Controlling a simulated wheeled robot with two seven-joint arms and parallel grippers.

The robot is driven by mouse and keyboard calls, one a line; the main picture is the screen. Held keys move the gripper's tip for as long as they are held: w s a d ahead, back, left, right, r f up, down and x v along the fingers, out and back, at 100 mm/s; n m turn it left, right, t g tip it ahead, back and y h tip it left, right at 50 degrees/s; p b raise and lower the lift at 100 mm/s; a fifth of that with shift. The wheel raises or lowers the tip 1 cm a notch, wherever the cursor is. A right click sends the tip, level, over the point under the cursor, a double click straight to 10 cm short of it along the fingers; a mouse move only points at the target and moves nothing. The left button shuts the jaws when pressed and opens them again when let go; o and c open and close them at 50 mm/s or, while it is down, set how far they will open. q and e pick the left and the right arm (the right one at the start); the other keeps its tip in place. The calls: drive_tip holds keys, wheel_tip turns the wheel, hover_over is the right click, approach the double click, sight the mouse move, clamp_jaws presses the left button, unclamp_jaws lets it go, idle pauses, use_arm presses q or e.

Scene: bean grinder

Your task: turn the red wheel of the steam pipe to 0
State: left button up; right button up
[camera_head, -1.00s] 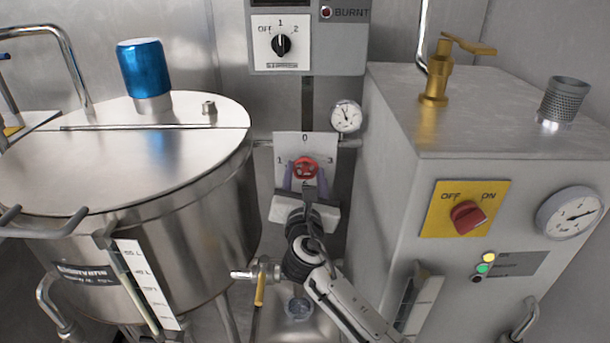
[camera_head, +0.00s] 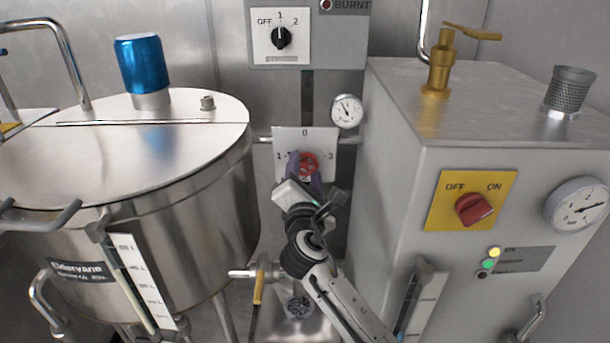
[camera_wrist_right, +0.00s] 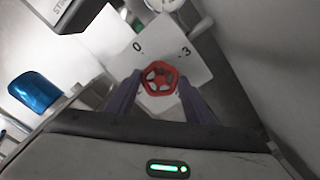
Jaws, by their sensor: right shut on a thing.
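The red wheel (camera_head: 308,164) sits in front of a white dial plate (camera_head: 318,140) marked 0 at the top, 1 at left and 3 at right. It also shows in the right wrist view (camera_wrist_right: 158,78). My right gripper (camera_head: 305,172) is shut on the wheel, with a purple finger (camera_wrist_right: 122,95) on one side and another on the other side. The gripper is tilted in the head view. The lower part of the plate is hidden behind it. I cannot tell which number the wheel points to. My left gripper is not in view.
A steel tank (camera_head: 130,180) with a blue cap (camera_head: 142,65) stands at left. A grey machine box (camera_head: 400,200) with a red OFF/ON knob (camera_head: 475,209) stands close at right. A small gauge (camera_head: 347,111) sits beside the plate. A yellow-handled tap (camera_head: 258,287) is below.

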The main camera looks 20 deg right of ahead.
drive_tip(key=m+b, duration=0.1)
drive_tip(key=m, duration=0.2)
drive_tip(key=shift+f+m+b, duration=0.15)
drive_tip(key=shift+m+b, duration=0.2)
drive_tip(key=shift+m, duration=0.05)
drive_tip(key=shift+m+b, duration=0.5)
drive_tip(key=shift+m, duration=0.4)
drive_tip(key=m+b, duration=0.1)
drive_tip(key=m, duration=0.1)
drive_tip(key=shift+m, duration=0.3)
drive_tip(key=shift+m+b, duration=0.6)
drive_tip(key=shift+m, duration=0.3)
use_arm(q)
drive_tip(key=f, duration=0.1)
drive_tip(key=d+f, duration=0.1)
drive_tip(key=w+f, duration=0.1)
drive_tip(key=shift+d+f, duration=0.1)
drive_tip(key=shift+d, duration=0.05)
use_arm(e)
drive_tip(key=shift+m, duration=0.5)
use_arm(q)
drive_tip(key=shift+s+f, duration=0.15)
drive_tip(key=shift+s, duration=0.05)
use_arm(e)
drive_tip(key=o, duration=1)
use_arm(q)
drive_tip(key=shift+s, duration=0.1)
use_arm(e)
drive_tip(key=shift+o, duration=0.2)
